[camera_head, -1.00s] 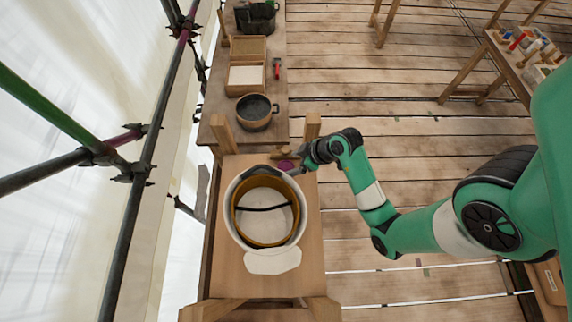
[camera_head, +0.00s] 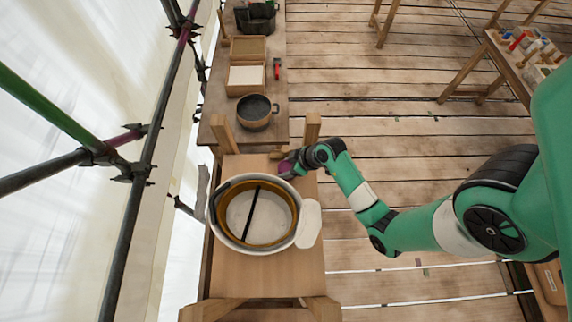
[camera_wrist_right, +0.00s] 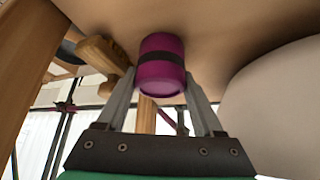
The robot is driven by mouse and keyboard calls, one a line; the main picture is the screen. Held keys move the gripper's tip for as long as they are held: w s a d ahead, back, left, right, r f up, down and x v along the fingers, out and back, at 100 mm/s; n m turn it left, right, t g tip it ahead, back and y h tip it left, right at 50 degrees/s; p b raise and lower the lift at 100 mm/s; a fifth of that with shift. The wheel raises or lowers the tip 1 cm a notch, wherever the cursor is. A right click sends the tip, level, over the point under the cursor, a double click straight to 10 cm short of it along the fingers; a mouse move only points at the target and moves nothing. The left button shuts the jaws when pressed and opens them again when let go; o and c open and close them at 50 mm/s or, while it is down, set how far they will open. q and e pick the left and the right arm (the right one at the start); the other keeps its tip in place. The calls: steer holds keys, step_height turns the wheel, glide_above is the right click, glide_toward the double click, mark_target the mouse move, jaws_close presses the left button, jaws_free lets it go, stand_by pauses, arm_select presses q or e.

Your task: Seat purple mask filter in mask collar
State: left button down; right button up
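The purple mask filter (camera_head: 285,168) is a short cylinder with a dark band, on the wooden bench near the mask's upper right. In the right wrist view the filter (camera_wrist_right: 160,70) sits between the two fingers of my right gripper (camera_wrist_right: 161,80). The fingers lie close along its sides; I cannot tell whether they press on it. My right gripper (camera_head: 288,166) comes in from the right. The white mask (camera_head: 228,241) lies beside it, with a brown inner ring, a dark strap across and a pale tab at the right. I cannot make out the collar. My left gripper is out of view.
The bench (camera_head: 270,280) is clear in front of the mask. Two wooden posts (camera_head: 312,128) rise at its back edge. A brown pot (camera_head: 257,112) and shallow boxes (camera_head: 246,77) stand on the table behind. Scaffold poles (camera_head: 140,180) run along the left.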

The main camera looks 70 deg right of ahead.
mark_target(286, 167)
steer(key=c, duration=0.5)
step_height(286, 167, up, 10)
steer(key=shift+r, duration=0.1)
